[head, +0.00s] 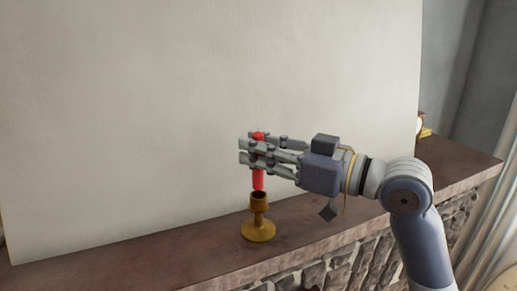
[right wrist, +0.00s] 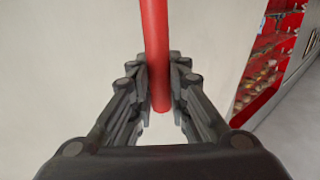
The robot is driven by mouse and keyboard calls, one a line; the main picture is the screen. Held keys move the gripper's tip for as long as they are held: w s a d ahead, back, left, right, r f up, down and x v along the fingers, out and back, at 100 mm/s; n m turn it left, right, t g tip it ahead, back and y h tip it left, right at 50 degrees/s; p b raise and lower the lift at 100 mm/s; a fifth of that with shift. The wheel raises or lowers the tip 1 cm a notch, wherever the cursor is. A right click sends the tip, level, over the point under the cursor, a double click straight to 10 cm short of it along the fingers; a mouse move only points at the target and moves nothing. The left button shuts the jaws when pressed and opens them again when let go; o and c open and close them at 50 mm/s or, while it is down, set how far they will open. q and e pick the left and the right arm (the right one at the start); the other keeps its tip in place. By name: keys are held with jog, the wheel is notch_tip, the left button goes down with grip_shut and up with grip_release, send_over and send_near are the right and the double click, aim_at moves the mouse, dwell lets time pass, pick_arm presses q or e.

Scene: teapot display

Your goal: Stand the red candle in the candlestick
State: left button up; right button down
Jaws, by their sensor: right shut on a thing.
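The red candle (head: 258,180) is upright in the head view, held between the fingers of my right gripper (head: 258,152). In the right wrist view the candle (right wrist: 156,45) runs down between the fingertips of the gripper (right wrist: 160,90), which are shut on it. The brass-coloured candlestick (head: 258,230) stands upright on the mantel, directly below the candle in the head view. The candle's lower end shows just above the candlestick's cup. I cannot tell whether they touch. My left gripper is not in view.
The candlestick stands on a brown mantel shelf (head: 335,222) above a stone front. A large pale panel (head: 200,80) rises behind it. A small yellow object (head: 426,132) sits at the far right end of the shelf. The shelf left of the candlestick is clear.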

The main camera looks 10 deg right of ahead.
aim_at(259, 187)
jog(key=shift+f, duration=0.6)
dwell(1.6)
dwell(0.5)
jog(key=shift+f+b, duration=0.75)
jog(key=shift+f, duration=0.45)
dwell(0.8)
jog(key=c, duration=1.5)
grip_release()
jog(key=shift+o, duration=0.2)
jog(key=v, duration=1.2)
